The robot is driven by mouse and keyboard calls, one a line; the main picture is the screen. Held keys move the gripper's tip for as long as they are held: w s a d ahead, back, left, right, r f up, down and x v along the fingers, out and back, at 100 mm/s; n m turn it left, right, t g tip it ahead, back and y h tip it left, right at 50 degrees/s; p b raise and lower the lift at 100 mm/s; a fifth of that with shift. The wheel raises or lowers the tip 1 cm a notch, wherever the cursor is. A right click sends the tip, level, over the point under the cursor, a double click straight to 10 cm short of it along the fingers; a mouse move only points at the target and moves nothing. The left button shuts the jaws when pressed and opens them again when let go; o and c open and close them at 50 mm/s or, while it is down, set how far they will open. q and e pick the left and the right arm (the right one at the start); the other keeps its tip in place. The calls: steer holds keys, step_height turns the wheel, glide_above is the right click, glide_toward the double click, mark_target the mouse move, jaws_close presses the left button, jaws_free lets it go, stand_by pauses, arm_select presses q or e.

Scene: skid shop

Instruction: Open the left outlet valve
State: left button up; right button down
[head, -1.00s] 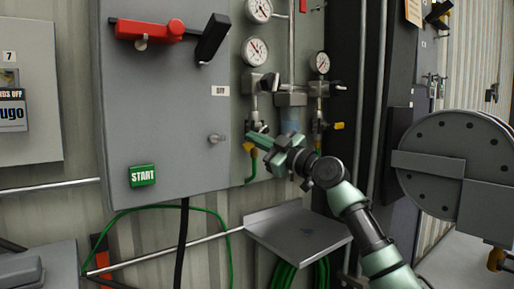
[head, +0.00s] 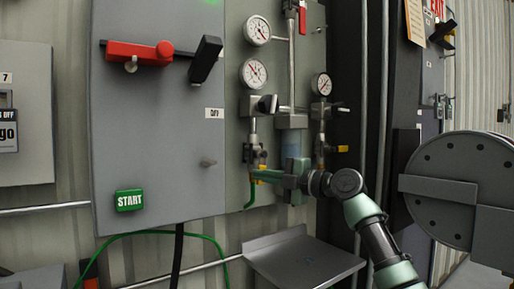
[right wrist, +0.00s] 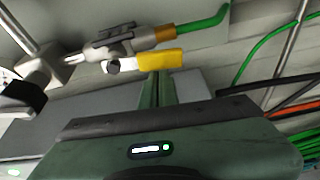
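The left outlet valve is under the left lower gauge on the grey panel. Its yellow handle (right wrist: 158,58) shows clearly in the right wrist view, lying roughly along the pipe that leads to the green hose. My right gripper (head: 262,175) is in front of the valve, pointing left. In the right wrist view its narrow green fingers (right wrist: 157,90) look shut together, their tips at the handle's edge; I cannot tell whether they touch. My left gripper is not in view.
A second yellow valve handle (head: 342,149) sticks out sideways on the right line. A grey cabinet (head: 150,120) with a red lever stands left. A metal shelf (head: 305,262) juts out below. A large grey round flange (head: 460,170) stands right of my arm.

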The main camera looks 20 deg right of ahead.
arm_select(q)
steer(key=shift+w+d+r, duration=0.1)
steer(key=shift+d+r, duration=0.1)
arm_select(e)
steer(key=shift+w+d+f, duration=0.1)
steer(key=shift+w+d, duration=0.05)
steer(key=shift+d, duration=0.25)
stand_by(0.3)
arm_select(q)
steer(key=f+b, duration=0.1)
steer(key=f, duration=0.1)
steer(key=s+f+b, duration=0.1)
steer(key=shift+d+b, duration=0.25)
steer(key=shift+b, duration=0.1)
arm_select(e)
steer(key=s+d, duration=0.2)
steer(key=s, duration=0.7)
steer(key=shift+d, duration=0.2)
